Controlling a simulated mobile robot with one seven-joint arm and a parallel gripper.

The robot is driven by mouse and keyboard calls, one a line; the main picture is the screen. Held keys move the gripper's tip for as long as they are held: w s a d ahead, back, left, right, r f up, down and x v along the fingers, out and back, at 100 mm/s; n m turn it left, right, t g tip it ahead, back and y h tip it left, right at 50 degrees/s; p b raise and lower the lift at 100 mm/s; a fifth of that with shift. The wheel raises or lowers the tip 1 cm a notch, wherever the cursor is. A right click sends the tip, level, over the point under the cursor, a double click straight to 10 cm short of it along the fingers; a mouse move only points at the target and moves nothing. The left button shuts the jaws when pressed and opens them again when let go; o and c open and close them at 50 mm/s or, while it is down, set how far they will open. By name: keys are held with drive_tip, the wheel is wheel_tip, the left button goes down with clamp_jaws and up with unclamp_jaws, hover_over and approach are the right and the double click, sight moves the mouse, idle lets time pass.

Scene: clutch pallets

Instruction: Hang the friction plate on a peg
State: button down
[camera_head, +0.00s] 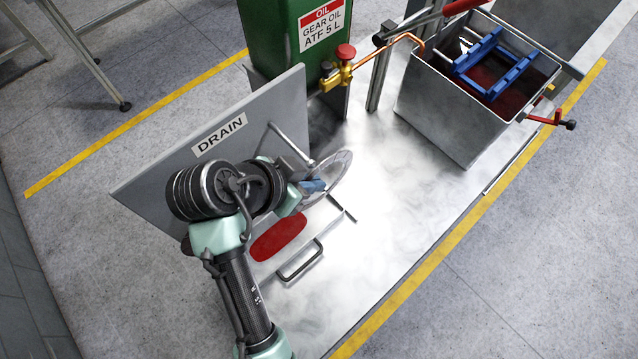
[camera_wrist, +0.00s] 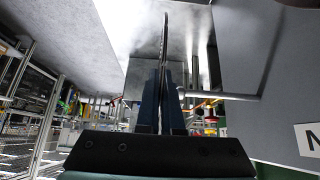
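The friction plate (camera_head: 341,168) is a thin grey disc, tilted and seen at an angle in the head view. In the wrist view the plate (camera_wrist: 165,42) is edge-on between the blue fingers. My gripper (camera_head: 313,186) is shut on its near edge and holds it off the floor. The gripper also shows in the wrist view (camera_wrist: 161,100). A metal peg (camera_head: 287,142) sticks out from the grey DRAIN board (camera_head: 255,115). Its free end is close to the plate; I cannot tell if it passes through. In the wrist view the peg (camera_wrist: 232,96) reaches toward the plate from the right.
A green gear oil container (camera_head: 290,60) with a brass tap (camera_head: 345,73) stands behind the board. A metal tank (camera_head: 450,112) with a blue frame (camera_head: 493,62) stands at upper right. A red patch (camera_head: 278,237) and a handle (camera_head: 300,262) lie below the plate. The shiny floor plate at right is clear.

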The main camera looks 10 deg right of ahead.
drive_tip(key=w+a+f+b, duration=0.1)
drive_tip(key=w+a, duration=0.2)
drive_tip(key=w, duration=0.2)
drive_tip(key=shift+a+f, duration=0.15)
drive_tip(key=shift+a, duration=0.15)
idle(0.5)
idle(0.4)
drive_tip(key=c, duration=1)
unclamp_jaws()
drive_tip(key=p+v, duration=0.4)
drive_tip(key=v, duration=0.3)
drive_tip(key=shift+s, duration=0.1)
idle(0.5)
